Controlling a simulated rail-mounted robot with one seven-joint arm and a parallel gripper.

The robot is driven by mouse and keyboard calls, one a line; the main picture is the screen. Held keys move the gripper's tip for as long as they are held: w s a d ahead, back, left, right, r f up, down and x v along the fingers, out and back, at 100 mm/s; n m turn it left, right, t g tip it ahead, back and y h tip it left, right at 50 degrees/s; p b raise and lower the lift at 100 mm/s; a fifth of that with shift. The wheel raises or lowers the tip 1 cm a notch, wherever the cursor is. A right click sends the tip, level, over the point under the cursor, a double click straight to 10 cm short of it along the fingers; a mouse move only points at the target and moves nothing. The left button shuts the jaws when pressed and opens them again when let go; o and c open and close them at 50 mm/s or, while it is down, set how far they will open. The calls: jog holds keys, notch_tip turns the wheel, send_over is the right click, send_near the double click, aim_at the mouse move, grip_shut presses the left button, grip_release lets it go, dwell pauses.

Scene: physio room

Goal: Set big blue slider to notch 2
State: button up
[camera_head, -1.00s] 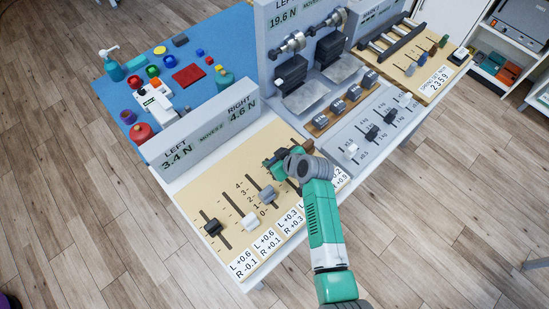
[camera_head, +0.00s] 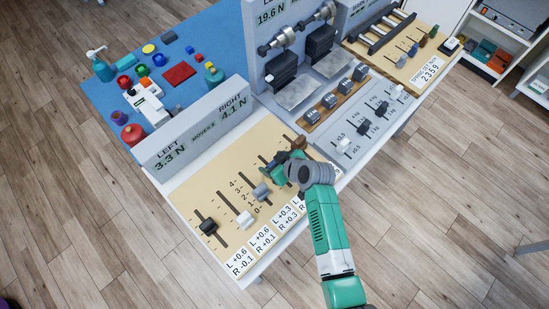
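The tan slider panel (camera_head: 203,190) stands on the near table, with several knobs in parallel slots. A black knob (camera_head: 208,227) is at the left, then a white knob (camera_head: 245,218), then a blue-grey knob (camera_head: 262,192) beside the scale marked 0 to 4. A brown knob (camera_head: 300,142) is near the back right. I see no clearly blue big knob; it may be hidden by my gripper. My gripper (camera_head: 272,169) is low over the slot right of the blue-grey knob. Its fingertips are hardly visible, so I cannot tell what is between them.
The panel's display (camera_head: 200,133) reads LEFT 3.3 N and RIGHT 4.1 N. A grey panel (camera_head: 357,147) with more sliders adjoins at the right. A blue mat (camera_head: 210,35) with small coloured objects lies behind. Labels line the front edge, partly covered by my arm.

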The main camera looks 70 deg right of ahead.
jog(key=p+v, duration=0.1)
jog(key=v, duration=0.6)
jog(key=shift+s+r, duration=0.25)
jog(key=shift+s, duration=0.05)
jog(key=shift+a, duration=0.1)
